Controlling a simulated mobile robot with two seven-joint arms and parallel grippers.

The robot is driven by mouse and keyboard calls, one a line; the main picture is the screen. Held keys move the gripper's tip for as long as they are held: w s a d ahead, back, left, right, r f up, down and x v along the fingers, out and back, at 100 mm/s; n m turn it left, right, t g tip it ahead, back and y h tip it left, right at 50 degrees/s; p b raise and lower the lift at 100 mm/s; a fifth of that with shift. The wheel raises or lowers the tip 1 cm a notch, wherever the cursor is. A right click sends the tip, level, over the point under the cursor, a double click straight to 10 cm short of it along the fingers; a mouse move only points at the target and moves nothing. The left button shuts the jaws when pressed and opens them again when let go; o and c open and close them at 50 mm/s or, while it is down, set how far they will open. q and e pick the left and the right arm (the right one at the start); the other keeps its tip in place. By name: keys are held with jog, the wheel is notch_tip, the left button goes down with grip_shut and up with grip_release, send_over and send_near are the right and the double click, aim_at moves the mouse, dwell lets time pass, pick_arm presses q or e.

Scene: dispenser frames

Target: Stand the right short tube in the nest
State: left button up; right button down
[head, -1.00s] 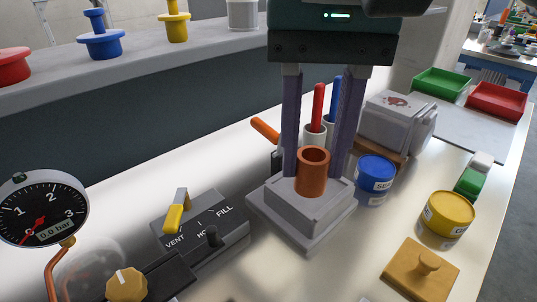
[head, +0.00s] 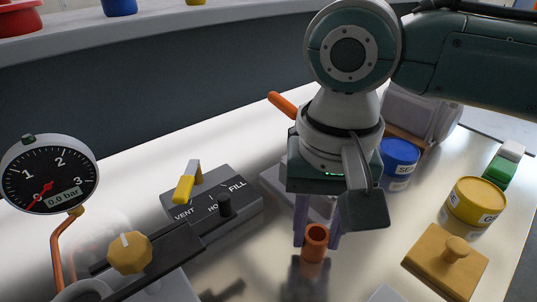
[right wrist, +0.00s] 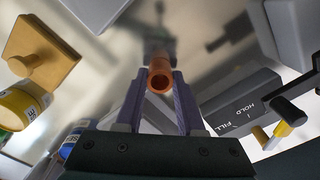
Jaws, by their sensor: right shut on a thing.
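My right gripper (head: 318,232) is shut on a short orange-brown tube (head: 314,251). The tube is upright and open at the top, held over bare bench in front of a grey stepped block (head: 276,180). In the right wrist view the tube (right wrist: 160,79) sits between the two purple fingers of my right gripper (right wrist: 160,88). My wrist hides part of the stepped block. I cannot tell for sure which grey part is the nest. My left gripper is out of view.
Left of the tube is a grey VENT/HOLD/FILL valve box (head: 222,207) with a yellow lever, then a gauge (head: 48,175). To the right are a blue can (head: 399,155), a yellow can (head: 476,201) and a tan knobbed block (head: 446,265). A grey corner (head: 386,294) shows at the bottom edge.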

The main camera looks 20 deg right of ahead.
jog(key=c, duration=0.5)
grip_release()
jog(key=shift+f, duration=0.1)
